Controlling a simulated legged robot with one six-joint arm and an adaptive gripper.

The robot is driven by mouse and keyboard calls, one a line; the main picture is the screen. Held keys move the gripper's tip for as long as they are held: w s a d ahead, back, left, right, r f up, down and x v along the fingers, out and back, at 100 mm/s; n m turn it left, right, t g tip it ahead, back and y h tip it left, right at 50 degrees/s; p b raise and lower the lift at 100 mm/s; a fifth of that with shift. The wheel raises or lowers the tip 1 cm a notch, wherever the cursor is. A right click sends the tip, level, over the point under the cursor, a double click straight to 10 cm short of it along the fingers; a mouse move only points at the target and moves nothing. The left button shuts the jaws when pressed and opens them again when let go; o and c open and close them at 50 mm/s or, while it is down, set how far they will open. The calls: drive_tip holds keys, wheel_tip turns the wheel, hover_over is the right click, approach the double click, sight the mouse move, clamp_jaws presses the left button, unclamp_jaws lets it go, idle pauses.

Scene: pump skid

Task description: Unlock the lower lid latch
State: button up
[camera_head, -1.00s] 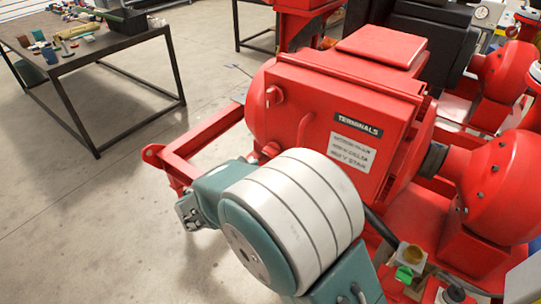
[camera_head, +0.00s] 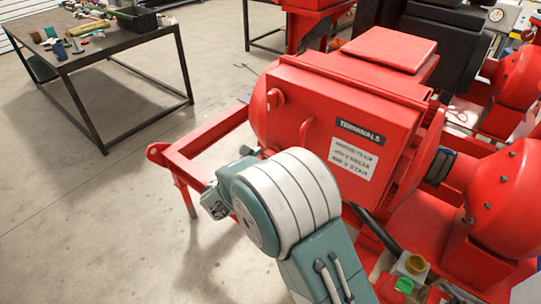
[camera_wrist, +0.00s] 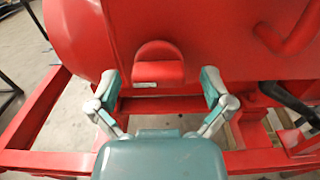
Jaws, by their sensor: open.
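The red terminal box (camera_head: 335,115) has a lid with a TERMINALS label and a white notice. One red lid latch (camera_head: 275,97) shows at its upper left in the head view. In the wrist view, a red rounded latch tab (camera_wrist: 158,65) with a pale lower edge stands ahead, between and slightly beyond the fingertips; it appears to be the lower latch. My gripper (camera_wrist: 161,88) is open, with one finger on each side of the tab. I cannot tell whether either finger touches it. In the head view my arm hides most of the gripper and the lower latch area.
A red curved handle or pipe (camera_wrist: 290,30) is at the upper right of the wrist view. A red frame rail (camera_head: 205,140) runs left of the box. A red pump housing (camera_head: 500,195) stands at right. A workbench (camera_head: 95,45) is back left; floor between is clear.

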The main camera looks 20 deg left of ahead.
drive_tip(key=shift+w+d, duration=0.2)
drive_tip(key=shift+w, duration=0.15)
drive_tip(key=shift+a, duration=0.1)
drive_tip(key=shift+a+f, duration=0.1)
drive_tip(key=shift+a, duration=0.15)
drive_tip(key=c, duration=0.9)
drive_tip(key=shift+c, duration=1.2)
drive_tip(key=shift+d, duration=0.2)
